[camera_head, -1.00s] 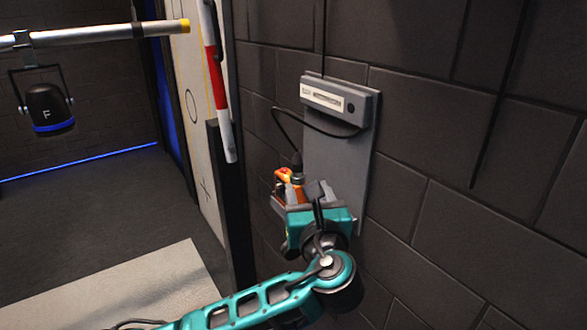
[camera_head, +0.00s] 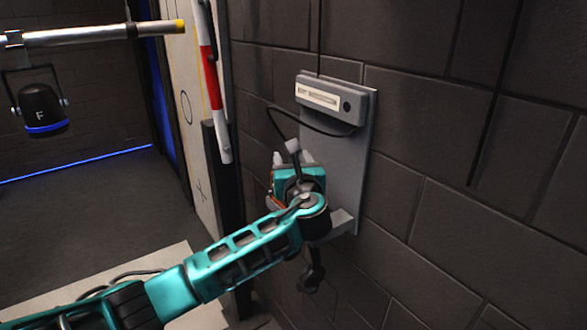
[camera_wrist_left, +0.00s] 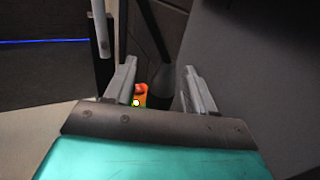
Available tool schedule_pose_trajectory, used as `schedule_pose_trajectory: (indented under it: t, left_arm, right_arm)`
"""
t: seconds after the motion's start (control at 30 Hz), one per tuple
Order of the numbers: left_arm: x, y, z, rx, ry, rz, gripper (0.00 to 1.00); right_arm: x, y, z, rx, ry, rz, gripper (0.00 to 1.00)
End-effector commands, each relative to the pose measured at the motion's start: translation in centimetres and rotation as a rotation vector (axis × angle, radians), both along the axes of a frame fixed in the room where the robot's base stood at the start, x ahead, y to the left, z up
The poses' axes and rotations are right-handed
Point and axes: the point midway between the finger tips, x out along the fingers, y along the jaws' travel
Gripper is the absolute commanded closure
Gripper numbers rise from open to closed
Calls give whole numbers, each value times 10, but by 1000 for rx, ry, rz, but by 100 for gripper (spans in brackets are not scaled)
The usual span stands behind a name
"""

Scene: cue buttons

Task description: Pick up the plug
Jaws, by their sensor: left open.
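The plug is an orange piece with a black cable. It shows in the left wrist view (camera_wrist_left: 141,91), low between my gripper's fingers and closer to the left one. In the head view most of it is hidden behind my left gripper (camera_head: 293,158), with only a sliver of orange at the gripper's left side. My left gripper is open, fingers pointing up beside the grey wall panel (camera_head: 345,165). In the left wrist view my left gripper (camera_wrist_left: 158,68) has its two grey fingers apart. I cannot tell whether either touches the plug.
A white-labelled unit (camera_head: 333,96) tops the panel on the dark block wall, and a black cable (camera_head: 275,122) loops from it. A small grey ledge (camera_head: 333,226) juts from the panel's bottom. A red and white pole (camera_head: 212,80) stands left. A black hanging item marked F (camera_head: 41,108) is far left.

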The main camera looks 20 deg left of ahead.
Motion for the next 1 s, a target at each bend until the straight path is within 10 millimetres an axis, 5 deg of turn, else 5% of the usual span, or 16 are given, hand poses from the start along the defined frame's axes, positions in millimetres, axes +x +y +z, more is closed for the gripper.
schedule_pose_trajectory:
  t: [0.23, 0.8, 1.0]
  left_arm:
    - [2, 0, 0, -1, 0, -1, 46]
    - [1, 0, 0, 0, 0, -1, 100]
    - [1, 0, 0, 0, 0, -1, 100]
  right_arm:
    - [0, 0, 0, 0, 0, 0, 57]
    - [0, 0, 0, -1, 0, -1, 57]
    - [0, 0, 0, -1, 0, -1, 57]
